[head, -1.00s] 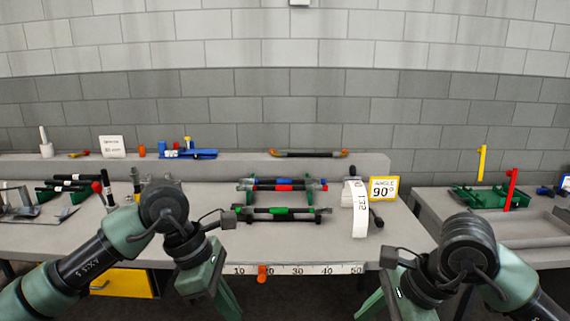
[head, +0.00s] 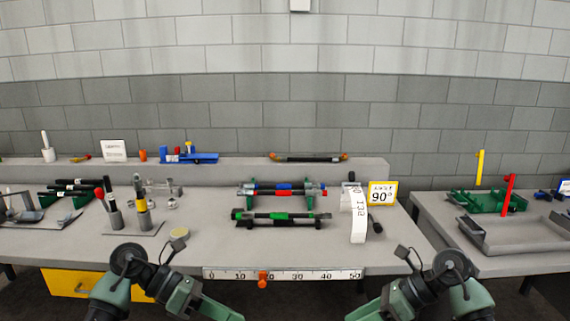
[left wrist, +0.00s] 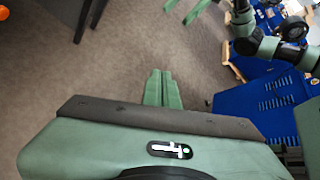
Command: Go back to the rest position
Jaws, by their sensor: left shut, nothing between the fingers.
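My left gripper (left wrist: 162,76) shows in the left wrist view with its two green fingers together and nothing between them, above the grey floor. In the head view my left arm (head: 150,285) is folded low at the bottom left, in front of the table (head: 310,252). My right arm (head: 430,290) is folded low at the bottom right in the same way. The right fingers are not clearly shown, so their opening cannot be told. Neither arm visibly touches anything on the table.
Dark rods with green, blue and red bands (head: 282,216) lie on stands mid-table. A ruler strip (head: 300,274) with an orange slider (head: 262,280) runs along the front edge. A yellow 90° sign (head: 382,193) stands right. A green tray (head: 485,202) is on the right table.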

